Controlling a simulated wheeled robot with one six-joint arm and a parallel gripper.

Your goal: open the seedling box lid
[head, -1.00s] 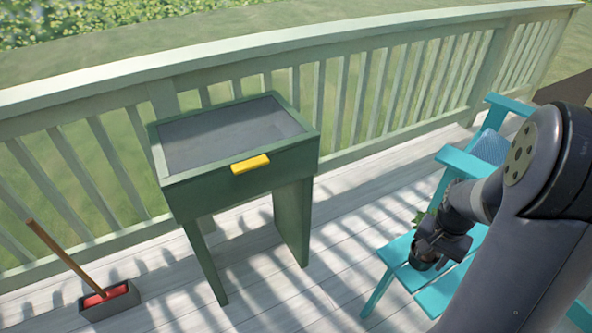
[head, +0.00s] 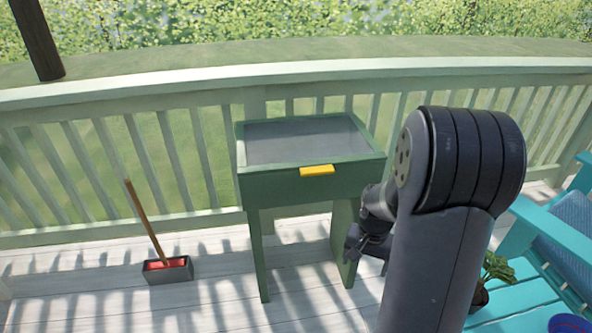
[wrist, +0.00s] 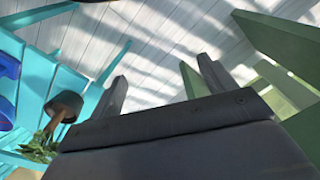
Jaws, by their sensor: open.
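The green seedling box (head: 300,186) stands on legs by the railing in the head view. Its lid, a grey pane (head: 305,140) in a green frame, is shut, with a yellow handle (head: 317,170) at the front edge. My gripper (head: 368,250) is low in front of the box's right leg, below and to the right of the handle, and touches nothing I can see. In the wrist view my gripper's fingers (wrist: 158,88) stand apart and empty, with the box's green legs (wrist: 280,45) at the upper right. The handle is not in the wrist view.
A turquoise chair (head: 535,285) stands at the right with a potted plant (head: 482,290) and a blue item (head: 568,323) on it. A grey box with a wooden-handled tool (head: 168,270) stands on the deck at left. The deck before the seedling box is clear.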

